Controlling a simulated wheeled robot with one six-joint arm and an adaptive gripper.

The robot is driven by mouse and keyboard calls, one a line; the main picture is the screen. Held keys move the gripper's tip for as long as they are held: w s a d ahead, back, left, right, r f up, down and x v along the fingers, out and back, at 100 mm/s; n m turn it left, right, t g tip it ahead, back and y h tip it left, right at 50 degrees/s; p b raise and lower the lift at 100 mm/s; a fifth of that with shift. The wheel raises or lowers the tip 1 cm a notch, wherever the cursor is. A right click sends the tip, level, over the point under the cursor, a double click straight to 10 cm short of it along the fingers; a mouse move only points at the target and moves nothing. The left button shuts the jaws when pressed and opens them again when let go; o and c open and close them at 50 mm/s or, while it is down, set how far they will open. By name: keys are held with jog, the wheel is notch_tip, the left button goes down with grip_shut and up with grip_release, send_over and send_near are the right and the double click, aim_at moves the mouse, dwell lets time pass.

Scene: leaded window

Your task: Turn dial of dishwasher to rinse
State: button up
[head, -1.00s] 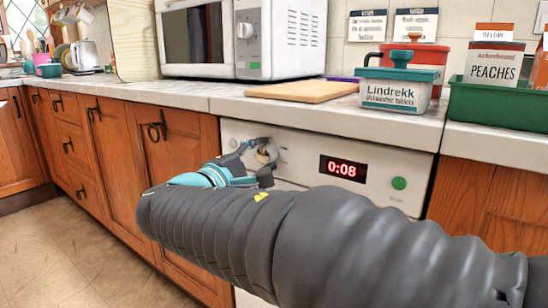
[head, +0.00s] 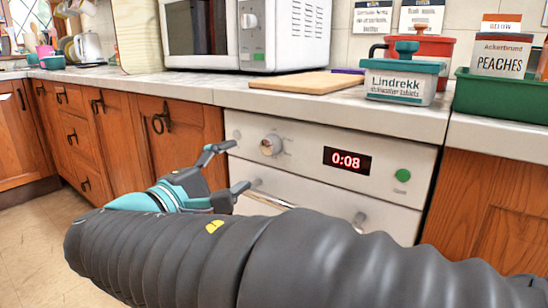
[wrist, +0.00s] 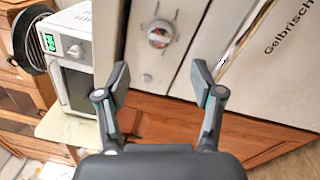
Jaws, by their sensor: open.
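The dishwasher's dial (head: 270,145) is a round knob on the left of the white control panel (head: 305,155), with small marks around it. It also shows in the wrist view (wrist: 159,34), ahead of my fingers, its pointer too small to read. My gripper (head: 242,167) is open and empty, in front of the dishwasher, left of and below the dial in the head view. In the wrist view my gripper (wrist: 160,78) has its fingers spread apart, with the dial beyond the gap between them and not touched.
A red display (head: 347,160) reads 0:08, with a green button (head: 403,175) to its right. The dishwasher handle (head: 270,199) is below the panel. The counter above holds a microwave (head: 285,35), a cutting board (head: 307,81) and a Lindrekk box (head: 402,85).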

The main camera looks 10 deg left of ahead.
jog(key=shift+v, duration=1.15)
notch_tip(320, 180, down, 10)
jog(key=n+g+y, duration=0.1)
jog(key=g+y, duration=0.2)
jog(key=g, duration=0.1)
jog(key=s+d+f+m+g+p, duration=0.2)
jog(key=s+d+f+m+g, duration=0.15)
jog(key=d+f+g, duration=0.45)
jog(key=s+d+r+m+y+p, duration=0.1)
jog(key=s+d+r+m+p, duration=0.1)
jog(key=d+m, duration=0.3)
jog(key=s+d+r+m+y+p, duration=0.1)
jog(key=d+m, duration=0.4)
jog(key=d, duration=0.8)
jog(key=s+d+r+m+y+p, duration=0.1)
jog(key=s+d+r+m+p, duration=0.2)
jog(key=d, duration=0.6)
jog(key=m+p, duration=0.2)
jog(key=shift+s+d+y+p, duration=0.2)
jog(key=shift+s+y+p, duration=0.1)
jog(key=shift+s+p, duration=0.05)
